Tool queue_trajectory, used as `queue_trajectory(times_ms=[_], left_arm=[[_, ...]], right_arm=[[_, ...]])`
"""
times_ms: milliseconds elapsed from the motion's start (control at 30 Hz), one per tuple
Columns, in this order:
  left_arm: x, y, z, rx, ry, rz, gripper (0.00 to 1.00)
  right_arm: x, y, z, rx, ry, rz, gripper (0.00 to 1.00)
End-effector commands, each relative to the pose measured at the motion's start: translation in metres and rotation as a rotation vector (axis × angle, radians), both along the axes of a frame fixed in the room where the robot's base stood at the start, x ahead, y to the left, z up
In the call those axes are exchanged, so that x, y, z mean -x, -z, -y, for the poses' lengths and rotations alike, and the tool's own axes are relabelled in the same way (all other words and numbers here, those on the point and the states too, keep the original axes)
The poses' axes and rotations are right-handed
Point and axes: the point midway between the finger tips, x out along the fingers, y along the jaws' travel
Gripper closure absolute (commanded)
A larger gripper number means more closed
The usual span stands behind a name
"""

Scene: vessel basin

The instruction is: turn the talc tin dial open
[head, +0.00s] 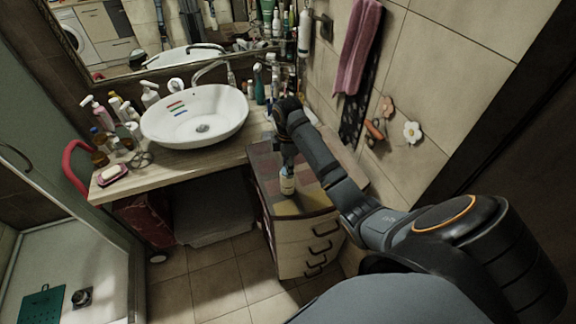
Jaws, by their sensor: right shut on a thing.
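A small pale bottle-shaped container, which I take as the talc tin (288,184), stands upright near the front of the drawer cabinet's top. My right gripper (287,158) points down from above and is shut on the upper end of the tin. The dial is hidden by the gripper and too small to make out, so I cannot tell its position. My left gripper is not in view.
The tin stands on a drawer cabinet (309,250) beside the wooden counter (190,165). A white basin (194,116) stands on the counter, with bottles at its left and behind it. A soap dish (112,176) lies at front left. A tiled wall (455,50) closes the right side.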

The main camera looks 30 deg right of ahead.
Motion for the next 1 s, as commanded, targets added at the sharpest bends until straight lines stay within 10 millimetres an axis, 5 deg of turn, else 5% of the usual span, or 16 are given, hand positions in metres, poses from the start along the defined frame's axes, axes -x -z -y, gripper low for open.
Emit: queue_trajectory(times_ms=[367,400,533,1000], left_arm=[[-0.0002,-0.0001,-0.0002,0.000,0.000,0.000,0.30],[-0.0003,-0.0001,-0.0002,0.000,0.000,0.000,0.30],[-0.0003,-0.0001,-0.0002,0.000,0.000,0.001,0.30],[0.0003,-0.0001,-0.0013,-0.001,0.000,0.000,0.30]], right_arm=[[-0.0002,-0.0004,0.0000,0.000,0.000,0.001,0.94],[-0.0002,-0.0004,0.0000,0.000,0.000,0.001,0.57],[-0.0002,-0.0003,0.0000,0.000,0.000,0.001,0.39],[0.0001,-0.0001,0.0000,0.000,-0.122,0.000,0.39]])
